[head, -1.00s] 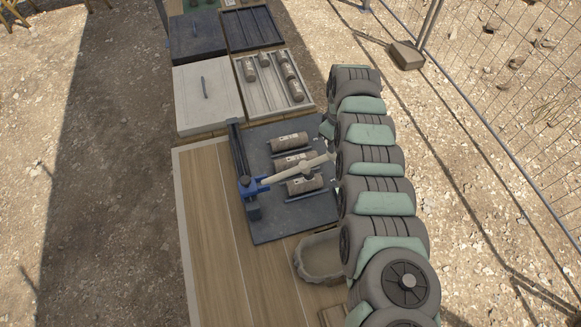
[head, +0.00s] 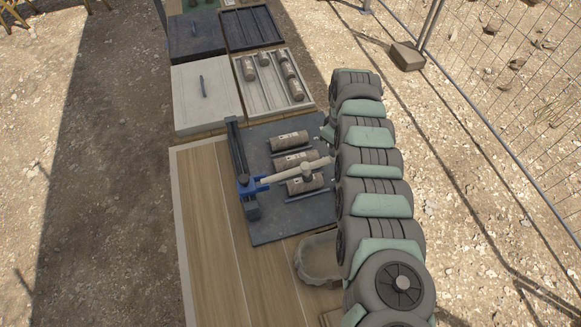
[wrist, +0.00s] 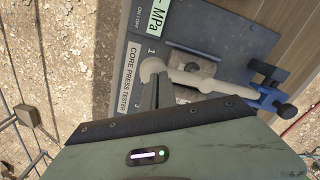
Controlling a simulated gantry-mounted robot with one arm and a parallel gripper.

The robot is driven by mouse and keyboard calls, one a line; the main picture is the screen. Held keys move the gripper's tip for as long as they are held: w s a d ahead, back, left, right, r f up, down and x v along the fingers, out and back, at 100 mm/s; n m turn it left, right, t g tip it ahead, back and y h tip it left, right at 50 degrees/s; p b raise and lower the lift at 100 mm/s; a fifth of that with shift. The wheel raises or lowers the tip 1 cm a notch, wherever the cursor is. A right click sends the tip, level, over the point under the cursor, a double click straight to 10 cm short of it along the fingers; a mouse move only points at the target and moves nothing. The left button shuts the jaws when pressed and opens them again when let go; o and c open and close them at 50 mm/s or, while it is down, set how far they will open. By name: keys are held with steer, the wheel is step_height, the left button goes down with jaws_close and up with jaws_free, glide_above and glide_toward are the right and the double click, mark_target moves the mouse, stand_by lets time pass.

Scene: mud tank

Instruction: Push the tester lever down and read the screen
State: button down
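The core press tester (wrist: 130,75) is a dark panel labelled "CORE PRESS TESTER" in the wrist view. Its pale green screen (wrist: 160,25) shows a dash and "MPa", partly cut off by the frame edge. The beige lever (wrist: 205,82) has a rounded end and runs to a blue clamp (wrist: 270,97). In the head view the lever (head: 280,176) crosses above the dark base, from the blue clamp towards my arm. My gripper (wrist: 161,84) looks shut and empty, its dark fingertips close to the lever's rounded end; contact cannot be told.
Several brown cores lie on the dark base (head: 262,222) and in a grey tray (head: 268,98). A pale lidded box (head: 190,108) stands beside the tray. A stone-like bowl (head: 318,270) sits near my arm. Bare wood (head: 212,270) lies in front; wire fencing (head: 520,120) stands right.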

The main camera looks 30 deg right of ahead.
steer(key=shift+d+f+b, duration=0.15)
steer(key=shift+f+b, duration=1.6)
steer(key=shift+b, duration=0.05)
steer(key=shift+f, duration=0.15)
stand_by(0.3)
step_height(320, 180, up, 13)
steer(key=a+p, duration=0.1)
steer(key=p, duration=1.3)
steer(key=shift+p, duration=0.3)
steer(key=shift+w, duration=0.1)
